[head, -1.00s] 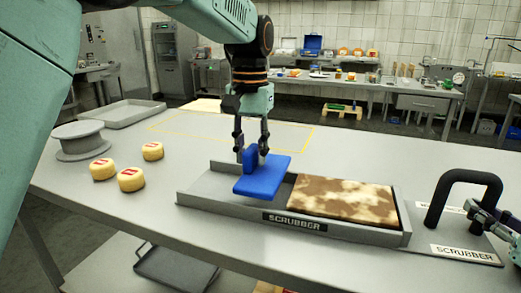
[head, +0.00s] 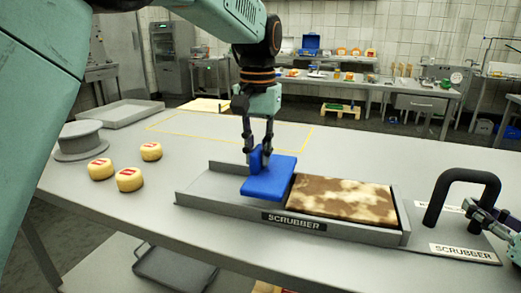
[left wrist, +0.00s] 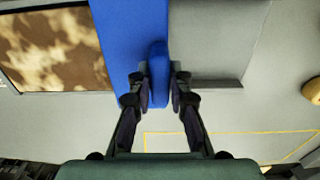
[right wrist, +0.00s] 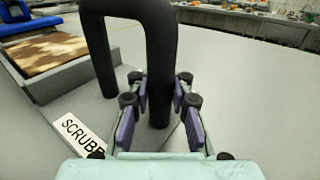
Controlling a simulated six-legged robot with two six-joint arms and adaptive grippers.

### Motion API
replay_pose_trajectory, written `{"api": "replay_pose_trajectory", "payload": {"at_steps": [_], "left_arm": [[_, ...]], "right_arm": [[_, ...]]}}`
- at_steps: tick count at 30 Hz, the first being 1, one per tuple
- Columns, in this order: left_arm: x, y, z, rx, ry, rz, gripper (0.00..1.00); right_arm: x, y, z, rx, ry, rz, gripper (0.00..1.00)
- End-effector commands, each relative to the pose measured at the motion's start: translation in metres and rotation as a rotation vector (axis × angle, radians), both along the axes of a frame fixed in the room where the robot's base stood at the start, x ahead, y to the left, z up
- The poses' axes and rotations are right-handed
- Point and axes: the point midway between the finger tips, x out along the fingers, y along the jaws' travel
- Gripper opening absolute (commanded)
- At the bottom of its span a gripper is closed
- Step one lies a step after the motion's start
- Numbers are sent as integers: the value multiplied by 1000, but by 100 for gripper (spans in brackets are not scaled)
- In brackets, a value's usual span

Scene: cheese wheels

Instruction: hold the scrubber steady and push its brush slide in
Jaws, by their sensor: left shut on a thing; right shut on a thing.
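The scrubber is a grey tray (head: 200,198) with a "SCRUBBER" label and a brown-and-cream mottled pad (head: 345,199) in its right part. The blue brush slide (head: 268,187) lies over the tray's left part, its right edge beside the pad. My left gripper (head: 258,152) is shut on the slide's upright blue grip, which also shows between the fingers in the left wrist view (left wrist: 158,75). A black arched handle (head: 462,177) stands on the plate right of the tray. My right gripper (right wrist: 160,95) is shut on the handle's near post; in the head view it is partly cut off.
Three yellow cheese wheels (head: 129,179) with red marks sit left of the tray. A grey round stand (head: 82,140) and a shallow grey tray (head: 118,114) lie behind them. The table behind the scrubber is clear, with a yellow outlined area (head: 215,128).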

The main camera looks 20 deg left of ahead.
Motion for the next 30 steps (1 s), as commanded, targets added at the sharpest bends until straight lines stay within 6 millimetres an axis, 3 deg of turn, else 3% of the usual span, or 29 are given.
{"api": "replay_pose_trajectory", "payload": {"at_steps": [3,9,20,21,30], "left_arm": [[2,-31,0,0,-1,-4,0],[3,-65,0,-3,0,-3,0],[3,-72,0,-7,1,-1,0],[3,-71,0,-7,1,-1,20],[3,-71,0,-5,1,-1,42]], "right_arm": [[-1,2,2,-1,-6,6,0],[-1,2,2,0,-5,7,0],[-1,3,1,-1,-3,8,0],[-1,3,1,-1,-3,8,0],[-1,2,1,-1,-3,7,0]]}}
